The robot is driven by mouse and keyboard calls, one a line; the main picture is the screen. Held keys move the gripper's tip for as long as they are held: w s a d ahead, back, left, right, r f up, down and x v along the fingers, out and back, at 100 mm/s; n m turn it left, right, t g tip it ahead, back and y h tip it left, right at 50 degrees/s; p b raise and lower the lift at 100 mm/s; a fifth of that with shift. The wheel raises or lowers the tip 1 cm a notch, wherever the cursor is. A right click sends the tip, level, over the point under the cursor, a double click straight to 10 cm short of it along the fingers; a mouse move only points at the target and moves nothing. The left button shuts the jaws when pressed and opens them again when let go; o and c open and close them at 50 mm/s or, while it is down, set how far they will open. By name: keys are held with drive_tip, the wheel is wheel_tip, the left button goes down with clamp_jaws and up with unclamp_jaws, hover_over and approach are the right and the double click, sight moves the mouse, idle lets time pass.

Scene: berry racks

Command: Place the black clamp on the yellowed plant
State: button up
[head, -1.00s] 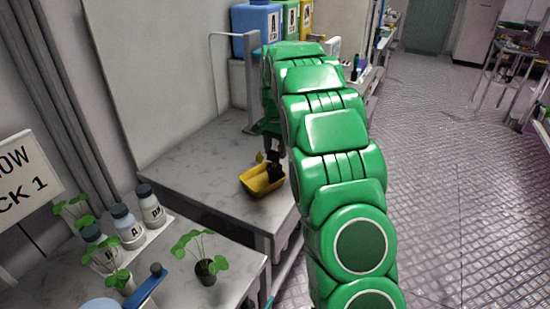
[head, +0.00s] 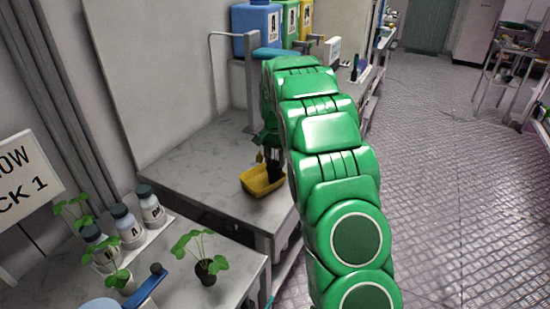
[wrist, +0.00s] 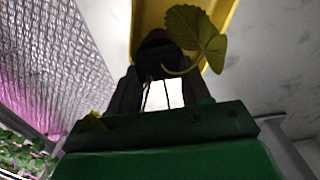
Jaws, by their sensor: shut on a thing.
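My gripper (wrist: 158,75) has dark fingers and is shut on a dark, rounded thing (wrist: 155,42) that looks like the small pot of the yellowed plant. A yellow-green leaf (wrist: 198,35) on a curved stem comes out beside it in the wrist view. In the head view my gripper (head: 273,165) points down at the yellow tray (head: 252,188), and the leaf shows faintly at its left. I cannot tell whether the pot touches the tray. I see no separate black clamp.
The tray stands on a pale marble-topped table (head: 195,180). In the front, a green plant in a dark pot (head: 207,272) and several labelled bottles (head: 127,228) stand on a nearer surface. Blue, green and yellow containers stand at the back.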

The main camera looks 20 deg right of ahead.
drive_tip(key=o, duration=1)
wheel_tip(320, 180, up, 12)
drive_tip(key=s+a+r+n, duration=0.2)
drive_tip(key=s+a+r, duration=0.15)
drive_tip(key=s, duration=0.65)
drive_tip(key=s+a+f+n, duration=0.1)
drive_tip(key=s+a+n, duration=0.1)
drive_tip(key=s, duration=1.2)
drive_tip(key=s+a+n+g, duration=0.1)
drive_tip(key=s+a+n, duration=0.1)
drive_tip(key=s, duration=1.3)
drive_tip(key=s+a+f+n, duration=0.1)
drive_tip(key=s+a+n, duration=0.1)
drive_tip(key=s, duration=1.2)
drive_tip(key=shift+s+a+f+n+g, duration=0.15)
drive_tip(key=shift+a+f+n+g, duration=0.1)
drive_tip(key=shift+f+n+g, duration=0.2)
drive_tip(key=shift+r, duration=0.1)
